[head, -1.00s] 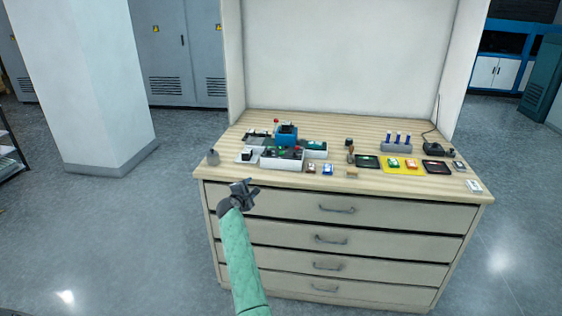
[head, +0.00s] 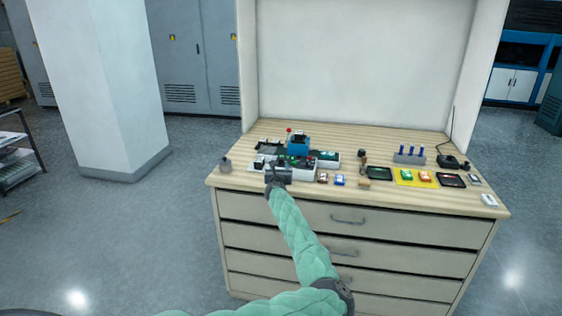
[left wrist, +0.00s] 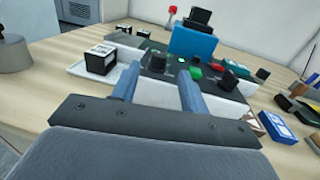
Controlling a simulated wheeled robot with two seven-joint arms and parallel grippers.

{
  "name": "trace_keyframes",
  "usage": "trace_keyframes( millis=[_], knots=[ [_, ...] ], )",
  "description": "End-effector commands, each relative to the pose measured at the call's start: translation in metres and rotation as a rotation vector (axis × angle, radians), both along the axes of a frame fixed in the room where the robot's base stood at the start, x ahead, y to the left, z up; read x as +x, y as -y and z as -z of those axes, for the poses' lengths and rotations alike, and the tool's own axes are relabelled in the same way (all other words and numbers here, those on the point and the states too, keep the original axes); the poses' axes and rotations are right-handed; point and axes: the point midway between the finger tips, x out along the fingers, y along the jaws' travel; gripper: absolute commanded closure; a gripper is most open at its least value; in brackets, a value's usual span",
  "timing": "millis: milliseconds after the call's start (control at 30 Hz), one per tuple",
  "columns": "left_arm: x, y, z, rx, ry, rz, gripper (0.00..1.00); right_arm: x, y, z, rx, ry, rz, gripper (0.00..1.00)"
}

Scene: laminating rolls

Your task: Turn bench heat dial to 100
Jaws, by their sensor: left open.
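The bench control box (head: 303,170), white with a dark top, stands at the left front of the worktop; it also shows in the left wrist view (left wrist: 222,98). In that view a black knob (left wrist: 157,63) on its panel lies just beyond the gap between my fingers, and another black knob (left wrist: 233,80) is to the right. A green button (left wrist: 196,72) and a small green light sit between them. The dial markings are too small to read. My left gripper (head: 276,167) is open and empty at the box's front left, its fingers (left wrist: 156,88) apart. My right gripper is out of view.
A blue block-shaped device (head: 298,145) stands behind the box. A black-and-white block (left wrist: 101,58) is close on the left. Small packets (head: 340,181) lie to the right, then a yellow mat (head: 402,183) and a rack of blue-topped tubes (head: 409,158). Drawers are below.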

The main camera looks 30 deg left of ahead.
Motion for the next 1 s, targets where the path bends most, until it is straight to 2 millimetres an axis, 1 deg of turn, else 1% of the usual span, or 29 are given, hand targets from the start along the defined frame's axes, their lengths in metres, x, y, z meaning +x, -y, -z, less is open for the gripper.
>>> trace_keyframes(
  millis=[200,400,500,700,1000],
  knots=[
    [0.024,-0.013,0.0,0.003,-0.001,0.001,0.56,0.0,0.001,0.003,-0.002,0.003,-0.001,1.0],
    [0.046,-0.024,0.0,0.003,0.0,0.001,0.56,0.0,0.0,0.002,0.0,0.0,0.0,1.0],
    [0.054,-0.027,0.0,0.004,-0.001,0.001,0.56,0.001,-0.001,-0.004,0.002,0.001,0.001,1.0],
    [0.062,-0.031,0.0,0.004,-0.002,0.001,0.56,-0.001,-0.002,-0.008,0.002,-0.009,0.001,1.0],
    [0.064,-0.031,0.0,0.004,-0.002,0.0,0.56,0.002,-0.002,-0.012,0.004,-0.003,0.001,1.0]
  ],
)
